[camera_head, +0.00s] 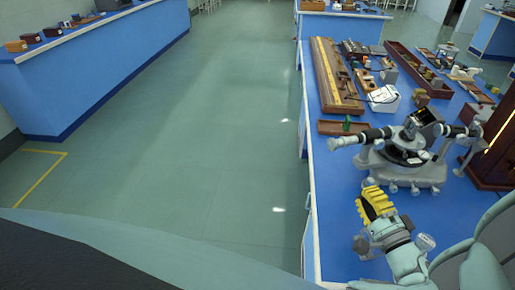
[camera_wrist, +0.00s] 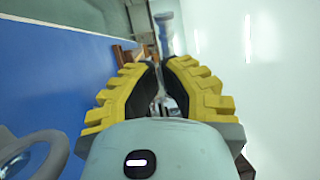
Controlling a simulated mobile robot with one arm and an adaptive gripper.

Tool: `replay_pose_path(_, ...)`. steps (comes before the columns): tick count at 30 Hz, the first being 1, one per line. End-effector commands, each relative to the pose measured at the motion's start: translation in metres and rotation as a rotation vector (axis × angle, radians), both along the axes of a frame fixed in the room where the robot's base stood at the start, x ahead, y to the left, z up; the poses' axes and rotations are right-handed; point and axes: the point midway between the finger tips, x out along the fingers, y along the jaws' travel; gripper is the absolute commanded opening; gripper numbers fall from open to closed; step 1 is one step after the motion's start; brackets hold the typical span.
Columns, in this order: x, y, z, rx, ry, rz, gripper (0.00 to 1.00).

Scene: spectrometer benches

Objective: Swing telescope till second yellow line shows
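The spectrometer (camera_head: 405,165) stands on the blue bench in the head view, with a dark round table in its middle. The tube on its left (camera_head: 350,140), with a pale end and black barrel, appears to be the telescope. The tube on its right (camera_head: 457,131) points towards a brown lamp box. My gripper (camera_head: 368,197), with yellow fingers, is in front of and below the telescope, apart from it. In the wrist view the fingertips (camera_wrist: 161,62) lie close together, with nothing clearly held between them. A grey tube end (camera_wrist: 165,18) shows beyond them.
The brown lamp box (camera_head: 494,150) with a glowing slit stands at the right. A shallow wooden tray (camera_head: 326,128), a white box (camera_head: 384,98) and a long wooden board (camera_head: 334,72) lie behind the telescope. Open floor (camera_head: 225,110) is left of the bench.

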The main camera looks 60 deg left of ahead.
Motion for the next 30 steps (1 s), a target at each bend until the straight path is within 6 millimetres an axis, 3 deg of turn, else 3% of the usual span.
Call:
replay_pose_path(2,0.001,0.016,0.006,0.004,0.002,0.016,0.0)
replay_pose_path(13,0.015,0.065,0.012,0.001,0.003,0.016,0.0)
replay_pose_path(30,0.033,0.113,0.017,-0.002,0.001,0.008,0.0)
